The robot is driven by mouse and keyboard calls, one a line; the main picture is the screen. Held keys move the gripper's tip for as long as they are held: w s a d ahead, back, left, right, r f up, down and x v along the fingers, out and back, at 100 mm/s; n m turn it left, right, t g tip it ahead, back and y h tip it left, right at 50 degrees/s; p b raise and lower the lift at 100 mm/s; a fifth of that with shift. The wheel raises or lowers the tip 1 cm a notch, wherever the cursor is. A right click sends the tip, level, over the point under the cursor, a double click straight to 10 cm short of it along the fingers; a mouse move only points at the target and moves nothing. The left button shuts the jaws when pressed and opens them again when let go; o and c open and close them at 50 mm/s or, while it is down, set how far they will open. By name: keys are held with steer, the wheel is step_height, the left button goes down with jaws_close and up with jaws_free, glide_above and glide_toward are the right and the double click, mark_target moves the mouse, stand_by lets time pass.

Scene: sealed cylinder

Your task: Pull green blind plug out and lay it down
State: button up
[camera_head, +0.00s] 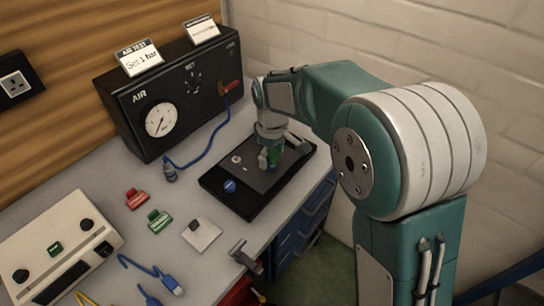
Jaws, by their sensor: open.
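A black base plate (213,181) lies on the grey bench, with a blue round part (229,186) at its front left and a small pale ring-like part (237,160) near its left edge. My gripper (268,162) is over the plate's back part, pointing down and open. A small green part (275,156), likely the green blind plug, shows between or just behind the fingers. The fingers hide most of it and whatever it sits in. I cannot tell whether the fingers touch it.
A black AIR box (180,90) with a gauge and a blue hose (205,150) stands behind. Red (136,198) and green (159,220) tagged pieces and a white square (201,234) lie on the bench. A clamp (243,255) sits at the front edge.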

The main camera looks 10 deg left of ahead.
mark_target(272, 152)
steer(key=shift+c, duration=0.3)
jaws_close()
steer(key=shift+r, duration=0.1)
steer(key=shift+r, duration=2.9)
